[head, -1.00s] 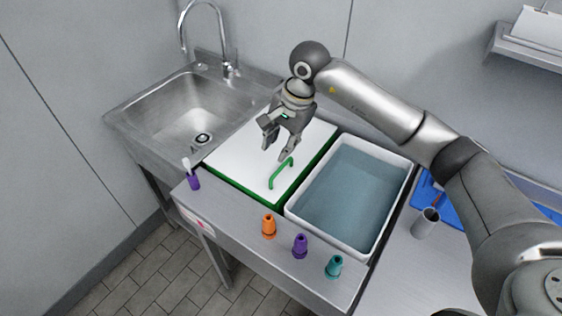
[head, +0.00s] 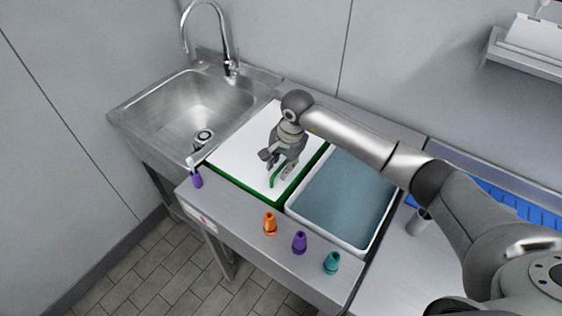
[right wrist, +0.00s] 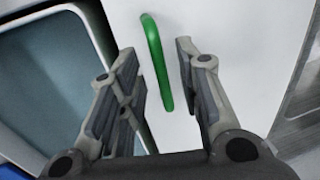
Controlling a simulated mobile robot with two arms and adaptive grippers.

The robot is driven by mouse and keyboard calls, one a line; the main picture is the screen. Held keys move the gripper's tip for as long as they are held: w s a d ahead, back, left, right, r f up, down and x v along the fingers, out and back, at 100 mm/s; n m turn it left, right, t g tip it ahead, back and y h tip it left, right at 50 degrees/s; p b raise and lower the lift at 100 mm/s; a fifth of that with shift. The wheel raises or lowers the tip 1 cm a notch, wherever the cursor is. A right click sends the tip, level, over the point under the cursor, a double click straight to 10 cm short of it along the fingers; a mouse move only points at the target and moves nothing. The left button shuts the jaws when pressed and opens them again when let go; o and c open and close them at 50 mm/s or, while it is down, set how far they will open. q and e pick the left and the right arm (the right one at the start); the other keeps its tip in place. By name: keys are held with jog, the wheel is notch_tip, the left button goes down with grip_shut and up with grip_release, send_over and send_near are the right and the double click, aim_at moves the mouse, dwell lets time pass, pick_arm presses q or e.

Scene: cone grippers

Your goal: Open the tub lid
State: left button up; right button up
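The tub lid (head: 235,159) is a white board with a green rim and a green bar handle (head: 279,175). It lies flat, between the sink and an uncovered tub of bluish water (head: 343,196). My right gripper (head: 275,168) is open just above the lid at the handle. In the right wrist view the handle (right wrist: 157,62) stands between the two open fingers (right wrist: 161,92), with space on both sides, and the lid (right wrist: 238,30) lies behind it. My left gripper is in neither view.
Orange (head: 270,223), purple (head: 299,242) and teal (head: 332,263) cones stand along the counter's front edge. A purple holder (head: 196,179) stands at the lid's left front corner. A steel sink (head: 190,115) is at the left. A grey cup (head: 419,222) stands right of the tub.

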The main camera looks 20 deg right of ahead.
grip_shut()
dwell(0.4)
